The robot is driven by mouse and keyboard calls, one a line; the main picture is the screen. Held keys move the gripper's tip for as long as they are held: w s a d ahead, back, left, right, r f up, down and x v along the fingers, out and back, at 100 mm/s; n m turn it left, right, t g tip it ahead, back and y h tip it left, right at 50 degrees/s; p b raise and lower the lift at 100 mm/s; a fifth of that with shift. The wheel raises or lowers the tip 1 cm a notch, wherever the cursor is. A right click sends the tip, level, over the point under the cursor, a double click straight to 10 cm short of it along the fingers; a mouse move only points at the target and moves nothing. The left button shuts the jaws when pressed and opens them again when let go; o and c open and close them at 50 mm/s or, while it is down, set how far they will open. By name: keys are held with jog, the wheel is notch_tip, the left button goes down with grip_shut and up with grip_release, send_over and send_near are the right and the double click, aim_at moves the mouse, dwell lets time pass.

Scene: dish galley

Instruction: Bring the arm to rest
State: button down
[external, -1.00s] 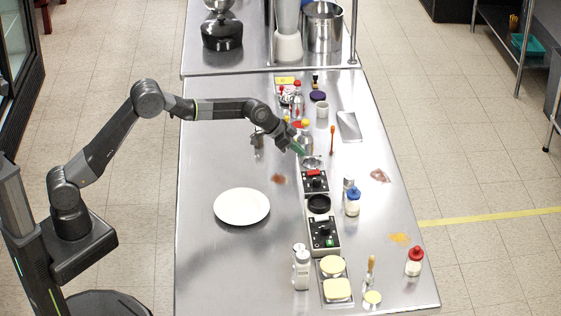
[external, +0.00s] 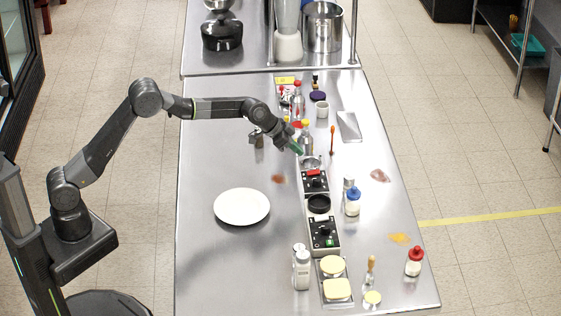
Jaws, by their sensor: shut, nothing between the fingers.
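My arm reaches from the left over the steel table (external: 215,270). My gripper (external: 297,149), with green at its tip, is shut and empty. It points down and to the right, just above and behind a small round metal dish (external: 311,162) on the control unit with a red part (external: 314,181). Bottles with red and yellow caps (external: 306,135) stand close behind it, and my gripper partly hides that area. I cannot tell whether it touches anything.
A white plate (external: 242,207) lies left of the control units. A second control unit (external: 323,234), a black bowl (external: 319,203), a blue-lidded jar (external: 353,203) and white shakers (external: 301,271) stand nearer the front. The table's left front is clear.

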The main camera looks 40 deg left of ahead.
jog(key=x, duration=0.4)
jog(key=shift+w+d+r+g+y+p, duration=0.15)
jog(key=shift+w+d+g+y+p, duration=0.25)
jog(key=shift+p, duration=0.3)
jog(key=b+v, duration=0.3)
jog(key=v, duration=0.7)
jog(key=s+d+r+p, duration=0.1)
jog(key=s+d+p, duration=0.2)
jog(key=s+d, duration=0.4)
jog(key=s+d+r+g+p, duration=0.1)
jog(key=s+d+p, duration=0.2)
jog(key=d, duration=0.9)
jog(key=s, duration=0.3)
jog(key=shift+s+r+m, duration=0.2)
jog(key=shift+s+m, duration=0.1)
jog(key=shift+s, duration=0.1)
